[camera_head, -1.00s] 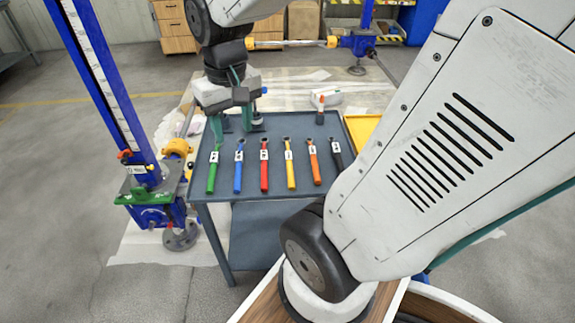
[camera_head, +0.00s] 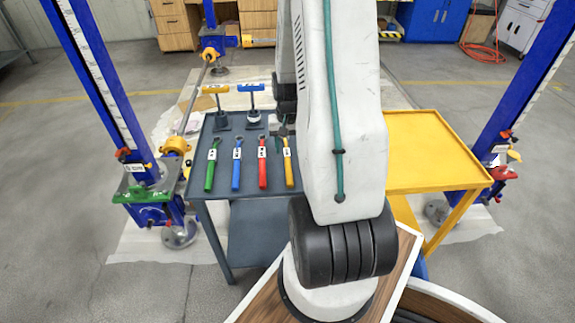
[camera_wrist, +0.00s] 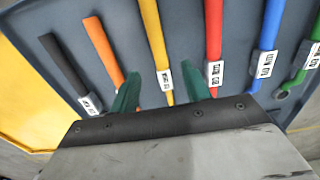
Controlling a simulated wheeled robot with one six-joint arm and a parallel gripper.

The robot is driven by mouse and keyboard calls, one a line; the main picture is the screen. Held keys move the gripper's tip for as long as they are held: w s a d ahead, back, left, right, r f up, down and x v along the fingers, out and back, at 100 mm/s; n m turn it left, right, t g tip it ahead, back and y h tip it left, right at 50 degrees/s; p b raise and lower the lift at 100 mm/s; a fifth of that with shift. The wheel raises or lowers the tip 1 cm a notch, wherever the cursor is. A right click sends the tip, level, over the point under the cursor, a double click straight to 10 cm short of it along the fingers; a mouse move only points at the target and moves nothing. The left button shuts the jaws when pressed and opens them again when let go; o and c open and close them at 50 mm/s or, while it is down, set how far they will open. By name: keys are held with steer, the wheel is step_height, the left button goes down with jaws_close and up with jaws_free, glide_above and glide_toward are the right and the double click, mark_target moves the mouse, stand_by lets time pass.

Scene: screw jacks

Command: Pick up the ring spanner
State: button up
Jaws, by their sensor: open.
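Several coloured spanners lie in a row on the grey cart top (camera_head: 225,203). The head view shows a green (camera_head: 212,165), a blue (camera_head: 237,168), a red (camera_head: 262,165) and a yellow spanner (camera_head: 288,165). In the wrist view, an orange (camera_wrist: 103,45) and a black spanner (camera_wrist: 68,70) also show; my arm hides them in the head view.
Two T-handled tools, one yellow (camera_head: 215,90) and one blue (camera_head: 250,88), stand at the cart's back left. A yellow cart (camera_head: 425,150) adjoins on the right. Blue jack columns stand left (camera_head: 100,85) and right (camera_head: 525,85).

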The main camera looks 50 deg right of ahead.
mark_target(288, 162)
step_height(288, 162, down, 5)
steer(key=shift+s+a+f, duration=0.1)
steer(key=shift+s+f, duration=0.05)
steer(key=shift+c, duration=0.4)
jaws_close()
